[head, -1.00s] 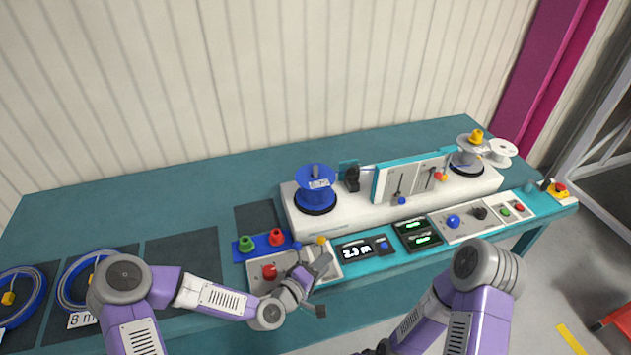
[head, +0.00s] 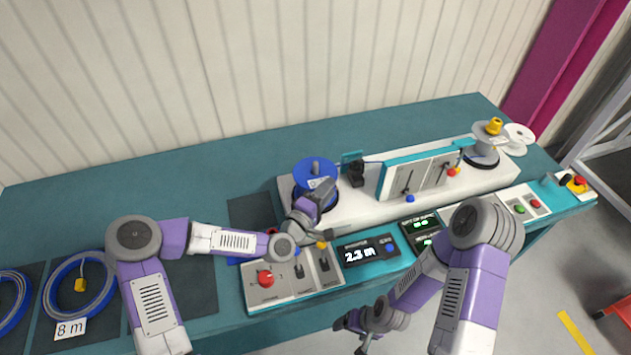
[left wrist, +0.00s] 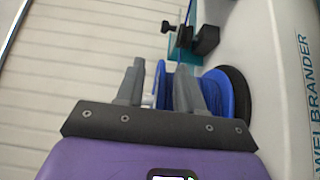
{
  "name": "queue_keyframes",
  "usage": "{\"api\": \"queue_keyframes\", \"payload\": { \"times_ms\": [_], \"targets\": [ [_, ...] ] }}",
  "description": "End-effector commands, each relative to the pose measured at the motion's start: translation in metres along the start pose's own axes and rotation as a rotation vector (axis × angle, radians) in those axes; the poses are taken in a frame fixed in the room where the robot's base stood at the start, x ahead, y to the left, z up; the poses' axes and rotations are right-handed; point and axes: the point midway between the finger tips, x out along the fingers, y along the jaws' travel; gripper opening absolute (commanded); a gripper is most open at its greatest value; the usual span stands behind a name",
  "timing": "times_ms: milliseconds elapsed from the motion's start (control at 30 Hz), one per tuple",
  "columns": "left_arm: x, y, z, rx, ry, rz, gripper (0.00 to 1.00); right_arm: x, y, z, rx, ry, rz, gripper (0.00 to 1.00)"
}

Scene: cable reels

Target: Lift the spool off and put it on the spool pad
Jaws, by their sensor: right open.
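The blue spool (head: 314,168) stands on the left end of the white machine base, around an upright post. My left gripper (head: 324,190) is right in front of it and covers part of its lower side. My right gripper (head: 350,322) is open, low in front of the table.
A control panel with a red knob (head: 265,278) and a display (head: 367,250) lies below the left gripper. A blue cable coil (head: 78,287) lies at left. A grey spool (head: 487,148) is at the machine's right end. The table behind the machine is clear.

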Motion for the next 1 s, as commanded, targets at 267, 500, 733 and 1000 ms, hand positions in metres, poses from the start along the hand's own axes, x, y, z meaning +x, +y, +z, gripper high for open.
{"api": "queue_keyframes", "payload": {
  "times_ms": [267,500,733,1000],
  "targets": [
    [0.033,-0.003,-0.002,0.000,0.000,0.000,0.37,0.001,0.000,-0.001,0.000,0.001,0.000,0.79],
    [0.036,-0.004,-0.002,-0.001,0.000,-0.001,0.37,0.001,0.000,-0.001,0.000,0.001,0.000,0.79],
    [0.035,-0.003,-0.002,0.000,0.000,-0.001,0.07,0.001,0.000,-0.001,0.000,0.001,0.000,0.79],
    [0.035,-0.003,-0.002,0.000,0.000,-0.001,0.00,0.001,0.000,-0.001,0.000,0.001,0.000,0.79]
  ]
}}
